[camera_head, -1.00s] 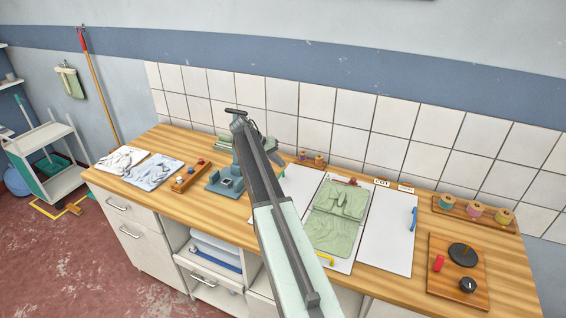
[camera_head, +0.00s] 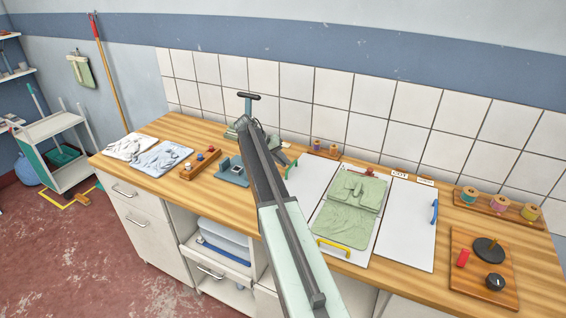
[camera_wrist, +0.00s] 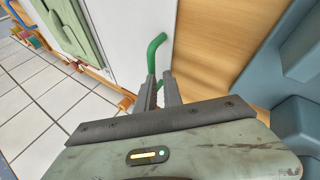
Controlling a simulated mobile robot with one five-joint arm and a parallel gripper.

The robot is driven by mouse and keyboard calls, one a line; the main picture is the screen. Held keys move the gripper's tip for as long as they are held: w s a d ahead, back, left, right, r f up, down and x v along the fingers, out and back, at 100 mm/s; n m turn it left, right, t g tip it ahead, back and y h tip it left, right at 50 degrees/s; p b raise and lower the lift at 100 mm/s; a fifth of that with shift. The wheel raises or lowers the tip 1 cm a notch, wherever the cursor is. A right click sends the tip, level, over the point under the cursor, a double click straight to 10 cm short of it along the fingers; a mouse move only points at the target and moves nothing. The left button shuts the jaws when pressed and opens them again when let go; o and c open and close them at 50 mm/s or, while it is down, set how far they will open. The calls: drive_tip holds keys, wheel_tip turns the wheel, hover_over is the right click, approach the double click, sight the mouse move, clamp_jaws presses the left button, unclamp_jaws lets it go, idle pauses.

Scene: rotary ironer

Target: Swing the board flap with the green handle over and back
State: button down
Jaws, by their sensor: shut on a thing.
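The green handle (camera_wrist: 155,52) is a bent rod on the edge of a white board flap (camera_wrist: 130,38), seen in the wrist view. My gripper (camera_wrist: 161,86) is shut on the lower part of this handle. In the head view the green handle (camera_head: 290,170) shows just right of my arm, at the left edge of the white flap (camera_head: 310,186). The flap lies flat on the left of the middle board (camera_head: 329,249). My fingers are hidden behind my arm there.
A folded green cloth (camera_head: 350,205) lies on the middle board, which has a yellow handle (camera_head: 334,243). A right flap (camera_head: 407,228) has a blue handle (camera_head: 434,211). A knob panel (camera_head: 483,270) sits far right.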

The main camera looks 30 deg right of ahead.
drive_tip(key=shift+s+f, duration=0.15)
drive_tip(key=shift+s, duration=0.15)
drive_tip(key=w+a+r+p, duration=0.6)
drive_tip(key=a, duration=0.2)
drive_tip(key=shift+w+a+r, duration=0.2)
drive_tip(key=shift+w, duration=0.2)
